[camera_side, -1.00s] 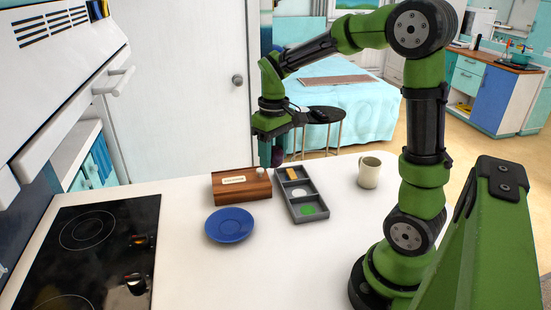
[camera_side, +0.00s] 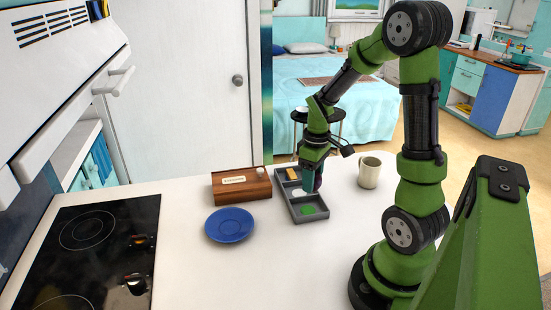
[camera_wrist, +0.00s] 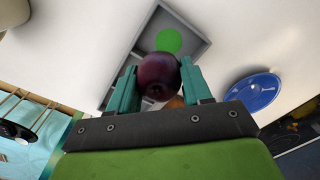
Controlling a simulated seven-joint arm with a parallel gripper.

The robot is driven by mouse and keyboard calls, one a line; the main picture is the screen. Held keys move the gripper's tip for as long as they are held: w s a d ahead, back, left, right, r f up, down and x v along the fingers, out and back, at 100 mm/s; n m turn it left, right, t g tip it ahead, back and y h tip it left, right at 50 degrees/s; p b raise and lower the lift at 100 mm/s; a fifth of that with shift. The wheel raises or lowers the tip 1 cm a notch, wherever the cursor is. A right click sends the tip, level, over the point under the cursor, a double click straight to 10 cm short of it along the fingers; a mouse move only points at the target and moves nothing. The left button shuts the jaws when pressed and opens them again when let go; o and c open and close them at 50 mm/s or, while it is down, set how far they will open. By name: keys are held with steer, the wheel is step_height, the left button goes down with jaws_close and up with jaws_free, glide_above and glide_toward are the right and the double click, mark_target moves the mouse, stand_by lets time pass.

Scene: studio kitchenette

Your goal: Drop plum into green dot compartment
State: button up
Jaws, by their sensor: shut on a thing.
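My gripper (camera_wrist: 158,85) is shut on the dark purple plum (camera_wrist: 158,72) in the wrist view. In the side view my gripper (camera_side: 314,180) hangs over the right edge of the grey tray (camera_side: 296,219), and only a sliver of the plum (camera_side: 318,184) shows. The tray has three compartments in a row. The green dot (camera_side: 307,210) marks the nearest one, a white dot (camera_side: 301,193) the middle one. The far compartment has an orange-yellow thing (camera_side: 292,174) in it. The green dot also shows just beyond the plum in the wrist view (camera_wrist: 169,40).
A wooden box (camera_side: 241,188) with a label stands left of the tray, with a blue saucer (camera_side: 229,225) in front of it. A cream mug (camera_side: 369,173) stands to the right. A black cooktop (camera_side: 85,250) is at the left. The counter in front of the tray is clear.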

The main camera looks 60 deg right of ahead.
steer(key=shift+f, duration=0.55)
steer(key=o, duration=1.1)
steer(key=shift+o, duration=0.2)
step_height(320, 180, up, 17)
steer(key=shift+d, duration=0.3)
